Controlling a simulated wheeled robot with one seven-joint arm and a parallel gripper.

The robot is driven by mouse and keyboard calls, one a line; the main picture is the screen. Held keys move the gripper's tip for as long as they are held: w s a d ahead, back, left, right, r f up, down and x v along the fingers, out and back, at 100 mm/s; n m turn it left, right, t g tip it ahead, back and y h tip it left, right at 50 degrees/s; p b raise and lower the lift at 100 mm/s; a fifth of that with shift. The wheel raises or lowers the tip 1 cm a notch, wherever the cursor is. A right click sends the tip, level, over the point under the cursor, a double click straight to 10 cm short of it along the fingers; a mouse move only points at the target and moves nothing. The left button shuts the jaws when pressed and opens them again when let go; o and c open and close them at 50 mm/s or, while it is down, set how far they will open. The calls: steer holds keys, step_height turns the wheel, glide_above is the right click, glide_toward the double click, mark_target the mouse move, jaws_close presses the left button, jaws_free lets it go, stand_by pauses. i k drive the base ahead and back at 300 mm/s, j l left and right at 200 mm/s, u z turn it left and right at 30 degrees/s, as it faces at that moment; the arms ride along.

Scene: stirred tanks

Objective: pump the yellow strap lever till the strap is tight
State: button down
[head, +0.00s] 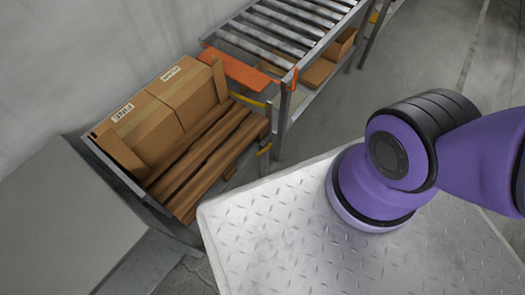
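No strap can be made out in the head view. A short yellow bar (247,100) sticks out beside the wooden slats, near the roller conveyor's leg. I cannot tell whether either one is the strap lever. My gripper is outside the picture; only purple links of my arm show at the right, running out of the right edge.
Cardboard boxes (180,92) stand on a wooden slatted pallet (228,143) in a metal frame. A roller conveyor (285,27) with an orange end plate (237,70) lies behind. More cartons (318,72) sit under it. A grey panel (62,225) fills the lower left. Floor (425,50) at upper right is clear.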

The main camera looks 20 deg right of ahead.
mark_target(262, 151)
steer(key=k+l+z, duration=0.15)
steer(key=k+z, duration=0.2)
steer(key=k+l+z, duration=0.2)
steer(key=z, duration=0.2)
